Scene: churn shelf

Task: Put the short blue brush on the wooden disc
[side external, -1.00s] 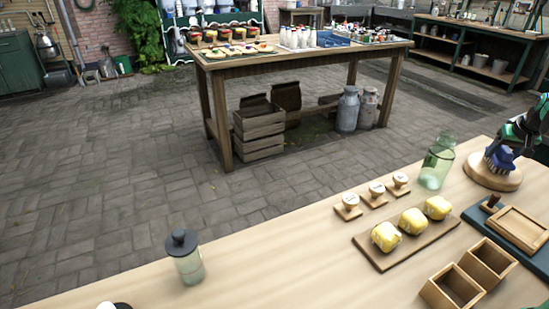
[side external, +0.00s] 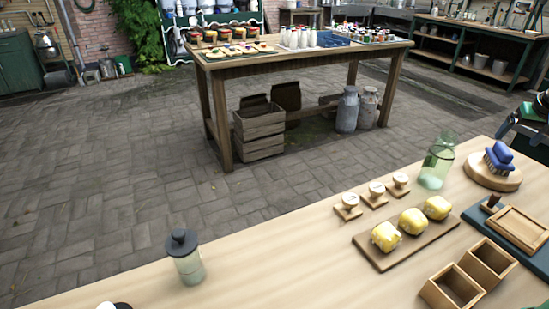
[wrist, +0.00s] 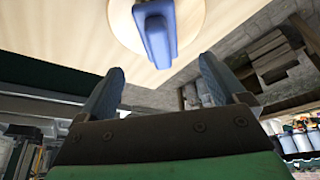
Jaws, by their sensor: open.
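The short blue brush (side external: 499,156) rests on the round wooden disc (side external: 480,175) at the right of the table, its bristles against the disc and its blue back up. In the wrist view the brush (wrist: 156,32) and the pale disc (wrist: 194,14) show at the top, ahead of my fingers. My gripper (wrist: 162,82) is open and empty, apart from the brush. In the side view part of my gripper (side external: 530,122) shows at the right edge, above and right of the disc; its fingertips are hard to make out there.
A green glass bottle (side external: 437,162) stands just left of the disc. Several yellow butter pats sit on a wooden board (side external: 383,258). Stamps (side external: 376,194), wooden boxes (side external: 455,287) and a framed tray (side external: 522,228) lie nearby. A lidded jar (side external: 187,262) stands far left, with clear table between.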

